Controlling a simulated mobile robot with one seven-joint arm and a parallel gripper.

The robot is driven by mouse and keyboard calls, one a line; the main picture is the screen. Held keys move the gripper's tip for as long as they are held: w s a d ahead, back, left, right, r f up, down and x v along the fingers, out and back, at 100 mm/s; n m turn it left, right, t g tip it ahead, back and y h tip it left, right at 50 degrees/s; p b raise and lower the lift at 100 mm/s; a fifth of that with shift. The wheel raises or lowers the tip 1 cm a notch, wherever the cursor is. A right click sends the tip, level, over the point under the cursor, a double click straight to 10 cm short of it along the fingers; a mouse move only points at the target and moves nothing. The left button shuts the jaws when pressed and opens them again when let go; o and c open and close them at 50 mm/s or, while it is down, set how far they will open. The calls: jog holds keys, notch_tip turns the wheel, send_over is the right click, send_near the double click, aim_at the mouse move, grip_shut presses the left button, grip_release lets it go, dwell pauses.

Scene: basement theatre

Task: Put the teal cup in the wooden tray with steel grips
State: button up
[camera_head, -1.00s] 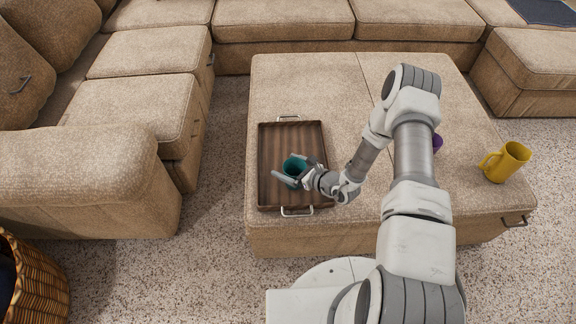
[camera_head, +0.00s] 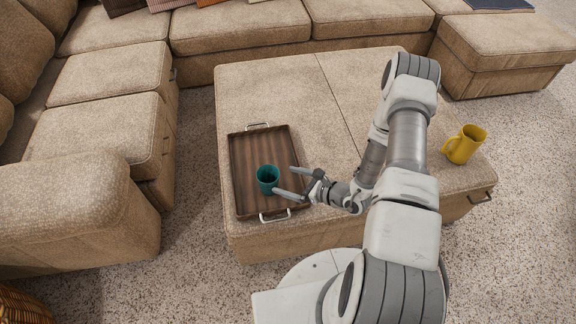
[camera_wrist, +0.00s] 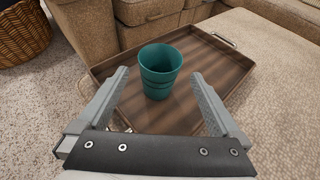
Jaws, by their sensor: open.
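The teal cup (camera_head: 267,179) stands upright in the wooden tray with steel grips (camera_head: 250,150), towards the tray's near half. The tray lies on the beige ottoman. My gripper (camera_head: 284,181) is open and empty, just right of the cup, its fingers pointing left towards it. In the wrist view the cup (camera_wrist: 160,70) stands on the tray floor (camera_wrist: 215,75) beyond and between the open fingertips (camera_wrist: 163,78), clear of both.
A sectional sofa (camera_head: 110,80) runs along the left and back. A wicker basket (camera_wrist: 24,32) stands on the carpet. The ottoman's far part is clear.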

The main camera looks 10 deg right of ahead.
jog(key=s+a+r+n+g+y, duration=0.1)
jog(key=a+r+n+g, duration=0.15)
jog(key=r+n, duration=0.45)
jog(key=s+a+r+n+g, duration=0.2)
jog(key=r+n+g, duration=0.1)
jog(key=r, duration=0.7)
jog(key=s+a+r+n+g+y, duration=0.1)
jog(key=a+r+n+g, duration=0.15)
jog(key=r+n, duration=0.45)
jog(key=s+d+r+n+t+h, duration=0.2)
jog(key=s+d+r+n+h, duration=0.3)
jog(key=r, duration=0.5)
jog(key=s+d+r+n+t+h, duration=0.2)
jog(key=s+d+r+n+h, duration=0.2)
jog(key=s+r, duration=0.5)
jog(key=d+r+h, duration=0.1)
jog(key=h, duration=0.1)
jog(key=shift+s+d+r+n+h, duration=0.15)
jog(key=shift+s+d+n+h, duration=0.15)
jog(key=shift+s+n+h, duration=0.1)
jog(key=shift+r, duration=0.15)
notch_tip(320, 180, up, 20)
jog(key=p, duration=2)
jog(key=shift+d, duration=0.15)
